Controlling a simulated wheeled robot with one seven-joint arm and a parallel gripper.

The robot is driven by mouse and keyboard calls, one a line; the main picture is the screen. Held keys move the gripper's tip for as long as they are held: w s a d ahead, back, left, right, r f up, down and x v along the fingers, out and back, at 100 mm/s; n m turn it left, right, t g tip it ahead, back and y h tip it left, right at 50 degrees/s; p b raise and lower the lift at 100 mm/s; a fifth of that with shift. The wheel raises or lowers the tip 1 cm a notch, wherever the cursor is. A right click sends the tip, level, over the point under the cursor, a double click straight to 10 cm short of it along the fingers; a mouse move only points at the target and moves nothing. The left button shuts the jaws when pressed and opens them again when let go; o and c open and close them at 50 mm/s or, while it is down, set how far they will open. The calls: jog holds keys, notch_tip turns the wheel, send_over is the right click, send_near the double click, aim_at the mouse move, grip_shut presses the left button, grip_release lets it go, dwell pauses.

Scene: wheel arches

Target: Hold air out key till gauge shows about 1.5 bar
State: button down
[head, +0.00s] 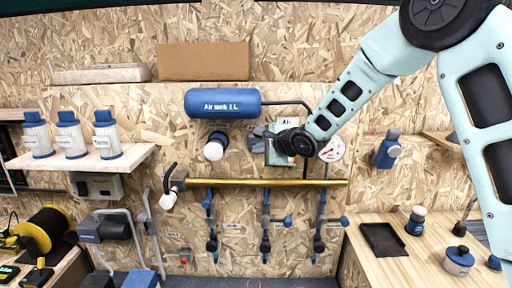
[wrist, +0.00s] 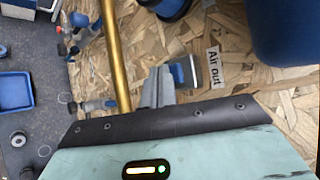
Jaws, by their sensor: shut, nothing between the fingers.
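The air tank (head: 222,103) is a blue cylinder on the wall in the head view. A white round gauge (head: 332,149) with some red on its face is right of my wrist; its needle is too small to read. In the wrist view an "Air out" label (wrist: 213,67) is on the chipboard. Beside it is a blue and grey part (wrist: 189,71), which looks like the air out key. My gripper (wrist: 160,78) is shut and empty, its fingertips right beside that part; I cannot tell if they touch. In the head view my gripper (head: 260,138) is below the tank's right end.
A brass pipe (head: 230,182) runs across the wall below, with blue-handled valves (head: 265,222) hanging under it. A white-and-blue knob (head: 213,147) sits left of my gripper. A shelf (head: 85,165) with filters is at left, and a wooden bench (head: 430,268) at right.

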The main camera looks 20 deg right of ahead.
jog(key=shift+w+d+p, duration=0.2)
jog(key=shift+w+p, duration=0.25)
dwell(1.7)
jog(key=shift+s+a, duration=0.3)
jog(key=shift+s, duration=0.6)
jog(key=shift+s+a+b, duration=0.25)
jog(key=shift+s+b, duration=0.05)
jog(key=shift+s, duration=0.5)
jog(key=shift+s+a+b, duration=0.25)
jog(key=shift+s+a, duration=0.05)
jog(key=shift+s, duration=0.5)
jog(key=shift+s+a+b, duration=0.25)
jog(key=shift+s+b, duration=0.05)
jog(key=shift+s, duration=0.5)
jog(key=s+a+f+n+g+b, duration=0.35)
jog(key=s+a+f+n, duration=0.3)
jog(key=s, duration=0.35)
jog(key=s+f+n+g+h+b, duration=0.2)
jog(key=s+n, duration=0.7)
jog(key=s, duration=0.6)
jog(key=s+f+n+g+h+b, duration=0.2)
jog(key=s+f+n+g+b, duration=0.3)
jog(key=s+f+n, duration=0.4)
jog(key=s+g, duration=0.1)
jog(key=s, duration=0.5)
